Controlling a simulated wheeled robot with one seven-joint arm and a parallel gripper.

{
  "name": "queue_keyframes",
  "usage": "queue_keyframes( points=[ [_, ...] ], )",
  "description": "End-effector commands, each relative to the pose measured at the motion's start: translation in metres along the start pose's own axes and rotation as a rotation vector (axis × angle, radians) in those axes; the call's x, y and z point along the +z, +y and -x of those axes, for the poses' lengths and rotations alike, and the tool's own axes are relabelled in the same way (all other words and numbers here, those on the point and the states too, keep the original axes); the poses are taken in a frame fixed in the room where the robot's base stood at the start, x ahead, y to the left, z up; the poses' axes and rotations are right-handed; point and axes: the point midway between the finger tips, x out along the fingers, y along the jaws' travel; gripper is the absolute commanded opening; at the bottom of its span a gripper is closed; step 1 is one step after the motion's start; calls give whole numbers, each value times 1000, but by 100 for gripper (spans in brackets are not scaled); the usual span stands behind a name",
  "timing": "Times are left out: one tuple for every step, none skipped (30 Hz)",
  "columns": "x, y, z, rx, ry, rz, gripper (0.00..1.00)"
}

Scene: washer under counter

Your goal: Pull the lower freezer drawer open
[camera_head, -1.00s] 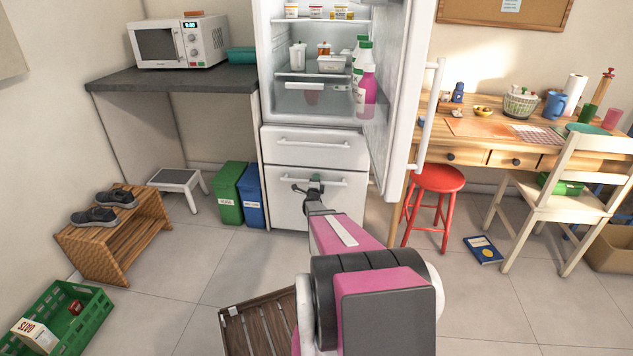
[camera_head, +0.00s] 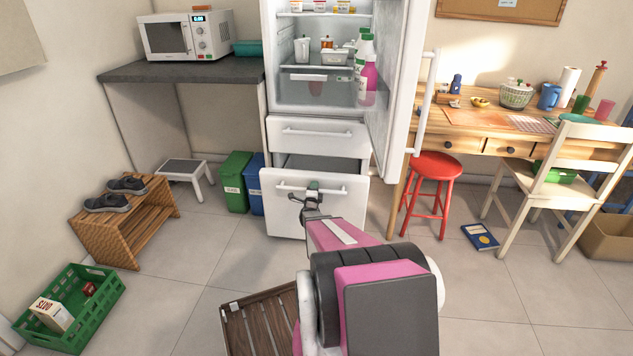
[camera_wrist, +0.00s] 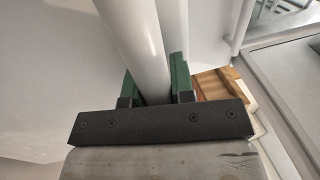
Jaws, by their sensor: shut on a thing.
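The lower freezer drawer (camera_head: 334,214) is a white front with a horizontal bar handle (camera_head: 333,190). It stands pulled out from the fridge, and its open top shows a dark grey inside. My gripper (camera_head: 313,188) is at the handle, left of its middle. In the wrist view its green fingers (camera_wrist: 154,80) sit on both sides of the white handle bar (camera_wrist: 140,45), shut on it. The upper freezer drawer (camera_head: 318,137) above is closed. The fridge door (camera_head: 397,90) stands open to the right, with bottles and tubs on the shelves inside.
Green (camera_head: 234,182) and blue (camera_head: 256,186) bins stand left of the drawer. A red stool (camera_head: 434,170) stands to the right. The tiled floor before the drawer is otherwise clear.

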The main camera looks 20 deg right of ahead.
Motion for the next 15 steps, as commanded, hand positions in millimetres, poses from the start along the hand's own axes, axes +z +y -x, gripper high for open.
queue_keyframes(
  points=[
    [-1,-6,20,3,-1,1,0],
    [-1,-8,28,3,-1,1,0],
    [-1,-10,39,3,-1,1,0],
    [-1,-12,47,3,-2,1,0],
    [-1,-13,55,3,-2,1,0],
    [-1,-15,65,3,-1,1,0],
    [-1,-16,73,3,-1,1,0],
    [-1,-18,80,3,-1,1,0],
    [-1,-20,89,3,-1,1,0],
    [-1,-21,96,2,-1,1,0],
    [-1,-22,102,2,-1,1,0],
    [-1,-23,110,2,-1,1,0],
    [-1,-24,116,3,-1,0,0],
    [-1,-25,121,3,-1,0,0],
    [-1,-27,128,2,0,0,0]
  ],
)
